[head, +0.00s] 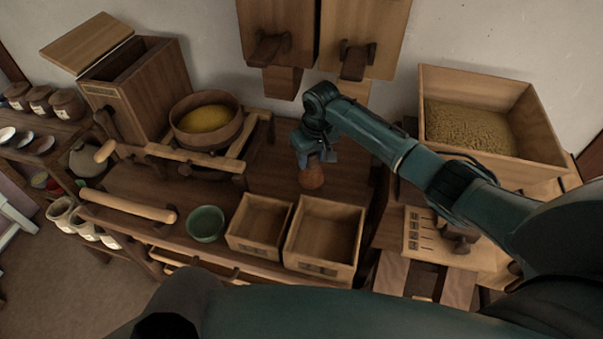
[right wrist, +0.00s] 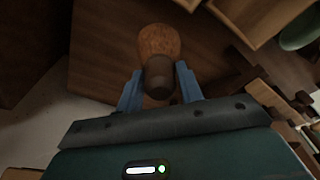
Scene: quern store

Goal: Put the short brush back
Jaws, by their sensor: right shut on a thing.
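My right gripper (head: 314,158) points down over the brown bench, behind the two small open boxes. It is shut on the short brush (head: 311,177), whose rounded orange-brown end hangs below the fingers. In the right wrist view the blue fingers of the right gripper (right wrist: 159,88) stand on either side of the brush's dark handle. The orange-brown end of the brush (right wrist: 158,42) points away from the gripper. Whether the brush touches the bench I cannot tell. My left gripper is not in view.
Two open wooden boxes, a left one (head: 243,244) and a right one (head: 348,265), stand at the bench front beside a green bowl (head: 206,224). A round tub of yellow meal (head: 236,133) is behind left. A grain-filled bin (head: 533,118) stands right. Wooden chutes (head: 283,83) hang behind.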

